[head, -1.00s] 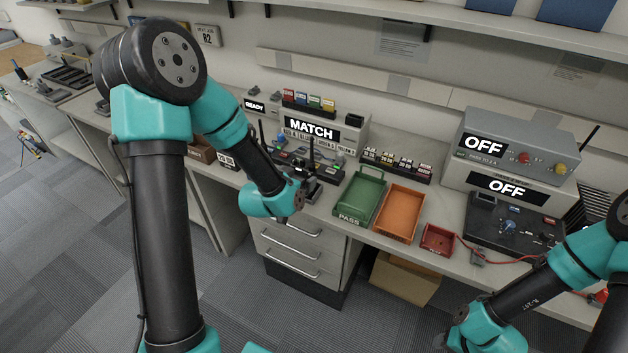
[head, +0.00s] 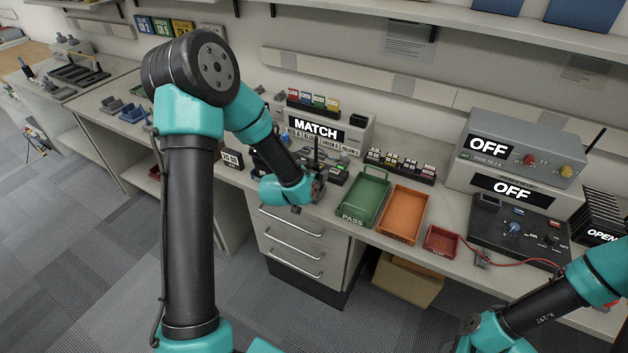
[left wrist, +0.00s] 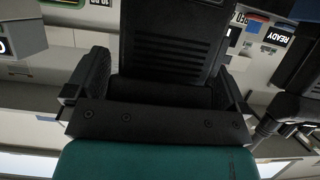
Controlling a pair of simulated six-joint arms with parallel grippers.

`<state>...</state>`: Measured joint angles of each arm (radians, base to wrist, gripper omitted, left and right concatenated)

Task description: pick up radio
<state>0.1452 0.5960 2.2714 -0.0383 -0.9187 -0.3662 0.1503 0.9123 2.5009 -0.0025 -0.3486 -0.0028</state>
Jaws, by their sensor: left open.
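My left gripper (head: 318,187) is at the bench's front edge, left of the green PASS tray, with its jaws apart. In the left wrist view, a dark ribbed body (left wrist: 172,40), seemingly a radio, fills the space between the two fingers of my left gripper (left wrist: 155,92). I cannot tell whether the fingers touch it. In the head view a black antenna (head: 316,150) stands up just behind the gripper; the body below it is mostly hidden. My right gripper (head: 468,326) is at the bottom edge, mostly cut off, and its jaws cannot be made out.
Right of my left gripper are the green PASS tray (head: 376,178), an orange tray (head: 416,200) and a small red bin (head: 441,243). The MATCH unit (head: 350,138) stands behind. Dark equipment with a red cable (head: 525,262) is at the right. Drawers are below.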

